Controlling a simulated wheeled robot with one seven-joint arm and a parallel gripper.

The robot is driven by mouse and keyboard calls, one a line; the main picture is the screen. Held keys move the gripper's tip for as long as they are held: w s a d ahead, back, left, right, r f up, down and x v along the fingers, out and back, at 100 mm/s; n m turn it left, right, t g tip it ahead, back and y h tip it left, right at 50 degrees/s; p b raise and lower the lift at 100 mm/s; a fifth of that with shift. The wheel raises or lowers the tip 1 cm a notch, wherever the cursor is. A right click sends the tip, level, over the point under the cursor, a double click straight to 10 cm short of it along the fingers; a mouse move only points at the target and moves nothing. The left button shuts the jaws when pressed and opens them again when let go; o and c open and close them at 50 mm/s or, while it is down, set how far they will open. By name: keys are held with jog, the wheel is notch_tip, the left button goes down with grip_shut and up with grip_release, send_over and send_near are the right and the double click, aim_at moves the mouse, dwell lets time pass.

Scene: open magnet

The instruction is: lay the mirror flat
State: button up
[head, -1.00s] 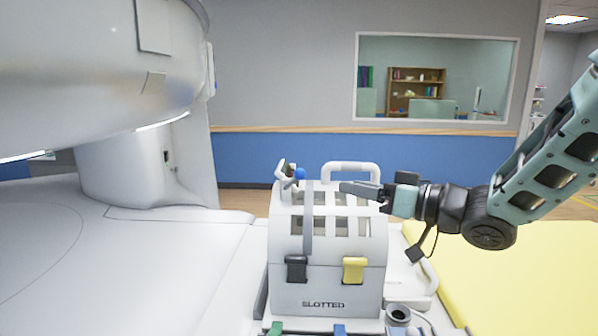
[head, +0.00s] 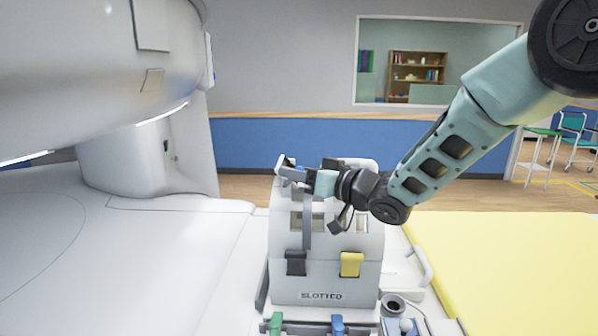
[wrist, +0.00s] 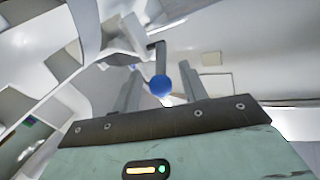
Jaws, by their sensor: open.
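The mirror (head: 283,162) stands tilted at the top left of the white slotted coil (head: 325,285). In the wrist view a blue ball (wrist: 161,85) sits at the end of the mirror's dark stem (wrist: 160,57), with pale mirror parts (wrist: 122,45) beyond it. My gripper (head: 284,172) is open at the coil's top left, beside the mirror. In the wrist view the blue ball lies between the two fingers (wrist: 162,92), with no clear contact. In the head view my gripper hides the ball.
The scanner's large white bore (head: 95,70) overhangs on the left. Black (head: 296,263) and yellow (head: 351,264) latches are on the coil's front. A yellow pad (head: 500,265) lies to the right. My arm crosses above the coil from the right.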

aim_at(285, 182)
grip_shut()
jog(key=shift+r, duration=0.15)
jog(key=r+n+g+h+p, duration=0.1)
jog(key=p, duration=0.2)
jog(key=shift+a+h+p, duration=0.3)
jog(key=shift+a+p, duration=0.05)
jog(key=h+p, duration=0.1)
jog(key=p, duration=0.1)
jog(key=a+n+g+h+p, duration=0.1)
jog(key=shift+r+p, duration=0.3)
jog(key=shift+p, duration=0.1)
jog(key=a+n+h+p, duration=0.1)
jog(key=h+p, duration=0.1)
jog(key=p, duration=0.1)
jog(key=shift+g+p, duration=0.3)
jog(key=shift+p, duration=0.05)
jog(key=shift+a+f+n+h+p, duration=0.2)
jog(key=shift+n+h+p, duration=0.2)
jog(key=shift+h+p, duration=0.35)
jog(key=shift+f, duration=0.1)
